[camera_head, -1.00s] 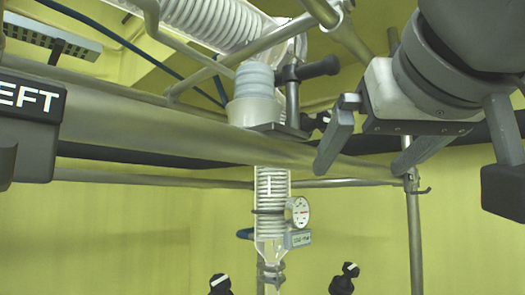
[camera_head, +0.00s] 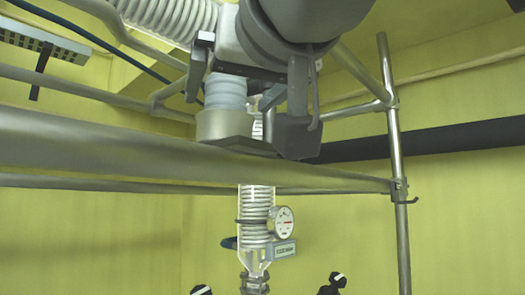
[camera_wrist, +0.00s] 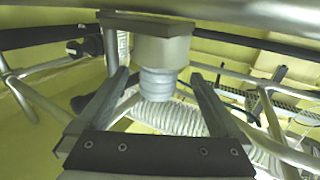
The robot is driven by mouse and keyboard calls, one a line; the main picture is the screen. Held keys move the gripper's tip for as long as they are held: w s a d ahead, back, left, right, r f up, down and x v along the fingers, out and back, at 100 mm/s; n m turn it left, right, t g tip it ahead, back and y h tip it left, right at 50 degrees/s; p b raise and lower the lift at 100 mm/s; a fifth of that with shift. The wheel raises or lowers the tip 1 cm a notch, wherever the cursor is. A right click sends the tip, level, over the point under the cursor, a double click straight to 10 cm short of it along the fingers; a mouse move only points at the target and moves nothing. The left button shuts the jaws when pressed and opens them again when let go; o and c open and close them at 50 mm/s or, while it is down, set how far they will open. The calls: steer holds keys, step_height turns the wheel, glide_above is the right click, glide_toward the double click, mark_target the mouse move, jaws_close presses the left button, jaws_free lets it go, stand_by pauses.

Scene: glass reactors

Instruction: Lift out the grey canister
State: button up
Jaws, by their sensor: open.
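The grey canister (camera_head: 225,92) is a ribbed pale blue-grey cylinder, upright in a beige-grey cup-like holder (camera_head: 226,124) by the thick rail. My gripper (camera_head: 233,82) is open at the canister, one finger on its left and the other on its right. In the wrist view, the canister (camera_wrist: 157,84) shows between the spread fingers of my gripper (camera_wrist: 158,78), with the holder (camera_wrist: 160,48) beyond it. Gaps show on both sides there. My wrist hides the canister's top in the head view.
A thick metal rail (camera_head: 100,150) crosses in front. A glass coil column (camera_head: 255,205) with a round gauge (camera_head: 280,221) hangs below it.

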steer(key=shift+x, duration=1)
steer(key=shift+r+p+x, duration=0.15)
steer(key=shift+p+x, duration=0.5)
steer(key=shift+x, duration=0.7)
steer(key=shift+r+p+x, duration=0.15)
steer(key=shift+p+x, duration=0.5)
steer(key=shift+x, duration=0.7)
steer(key=shift+c, duration=0.2)
steer(key=c, duration=1.4)
